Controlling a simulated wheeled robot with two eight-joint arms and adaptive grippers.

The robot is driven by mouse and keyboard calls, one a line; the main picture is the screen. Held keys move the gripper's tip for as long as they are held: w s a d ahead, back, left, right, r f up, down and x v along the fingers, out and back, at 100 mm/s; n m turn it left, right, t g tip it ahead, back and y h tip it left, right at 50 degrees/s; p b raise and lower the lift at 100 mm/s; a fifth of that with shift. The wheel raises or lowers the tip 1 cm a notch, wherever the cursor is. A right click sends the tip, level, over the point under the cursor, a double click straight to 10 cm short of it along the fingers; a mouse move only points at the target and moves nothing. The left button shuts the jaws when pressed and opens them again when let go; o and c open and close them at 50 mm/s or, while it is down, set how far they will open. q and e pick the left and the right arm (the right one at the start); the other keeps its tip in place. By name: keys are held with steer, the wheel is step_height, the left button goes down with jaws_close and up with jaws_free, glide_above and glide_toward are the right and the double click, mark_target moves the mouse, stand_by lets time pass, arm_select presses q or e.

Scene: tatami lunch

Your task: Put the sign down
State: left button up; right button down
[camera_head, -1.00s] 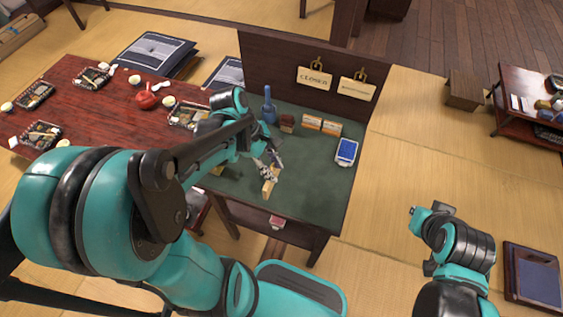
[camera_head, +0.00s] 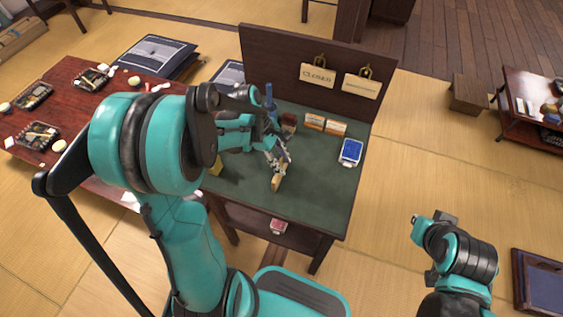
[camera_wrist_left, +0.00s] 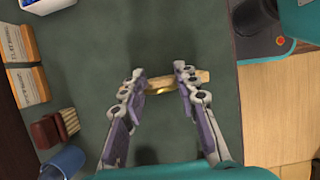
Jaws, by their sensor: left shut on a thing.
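My left gripper (camera_head: 283,161) is shut on a small light-wood sign (camera_head: 279,183) over the front middle of the green-topped counter (camera_head: 322,192). In the left wrist view the sign (camera_wrist_left: 161,83) shows edge-on between the two fingers (camera_wrist_left: 160,76), with a brass part beside it. I cannot tell whether its lower edge touches the counter. Two other wooden signs hang on the dark back panel: one reading CLOSED (camera_head: 318,75) and one with smaller lettering (camera_head: 361,87).
A red-brown table with lunch trays is at left. The counter's front right is clear.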

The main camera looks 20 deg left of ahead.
arm_select(q)
steer(key=shift+f, duration=0.1)
steer(key=o, duration=1.2)
steer(key=p+v, duration=0.5)
steer(key=v, duration=0.7)
steer(key=s+d+r+m+t+y, duration=0.1)
steer(key=s+d+m+t, duration=0.1)
steer(key=m, duration=0.4)
steer(key=s+d+r+m+t+y, duration=0.2)
steer(key=s+d+m, duration=0.1)
steer(key=m, duration=0.3)
steer(key=s+d+r+m+t+y, duration=0.1)
steer(key=s+d+m+t, duration=0.1)
steer(key=m, duration=0.4)
steer(key=shift+s+d+r+m+t, duration=0.3)
steer(key=shift+s+r+t, duration=0.1)
steer(key=shift+s, duration=0.25)
